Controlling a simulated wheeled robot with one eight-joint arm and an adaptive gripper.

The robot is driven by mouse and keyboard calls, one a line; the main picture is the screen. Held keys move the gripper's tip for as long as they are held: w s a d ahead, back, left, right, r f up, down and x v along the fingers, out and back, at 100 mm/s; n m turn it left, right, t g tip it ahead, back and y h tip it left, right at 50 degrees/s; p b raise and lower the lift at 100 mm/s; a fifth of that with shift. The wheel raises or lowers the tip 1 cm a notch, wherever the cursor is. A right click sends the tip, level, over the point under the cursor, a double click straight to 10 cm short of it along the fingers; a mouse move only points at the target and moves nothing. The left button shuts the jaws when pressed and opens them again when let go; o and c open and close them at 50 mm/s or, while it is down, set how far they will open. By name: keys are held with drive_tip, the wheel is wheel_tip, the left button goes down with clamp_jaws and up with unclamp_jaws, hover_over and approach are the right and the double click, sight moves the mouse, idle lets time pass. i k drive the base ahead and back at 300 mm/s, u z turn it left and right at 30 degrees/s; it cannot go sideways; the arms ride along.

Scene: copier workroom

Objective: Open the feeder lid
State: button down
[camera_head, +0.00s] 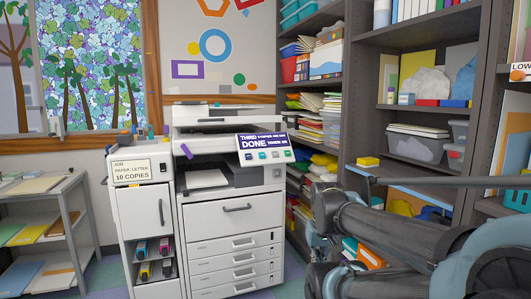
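A white copier (232,218) stands against the back wall, left of centre. Its top unit, with the feeder lid (215,114), is a pale, nearly flat slab that looks shut; the lid's exact edges are too small to make out. A purple tab (187,151) sticks out at the copier's left side, below the top unit. A panel reading "DONE" (264,147) is on the copier's right front. My arm fills the lower right, apart from the lid in the picture. I cannot make out my gripper's fingers.
A white side cabinet (145,208) with a "10 COPIES" card (141,172) adjoins the copier's left. Loaded grey shelves (357,83) stand close on the right. A low paper rack (70,228) is at the far left. Floor (105,283) shows between rack and cabinet.

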sight(185, 115)
drive_tip(key=k, duration=1.05)
drive_tip(key=u, duration=0.45)
drive_tip(key=i, duration=1.35)
drive_tip(key=u, duration=0.15)
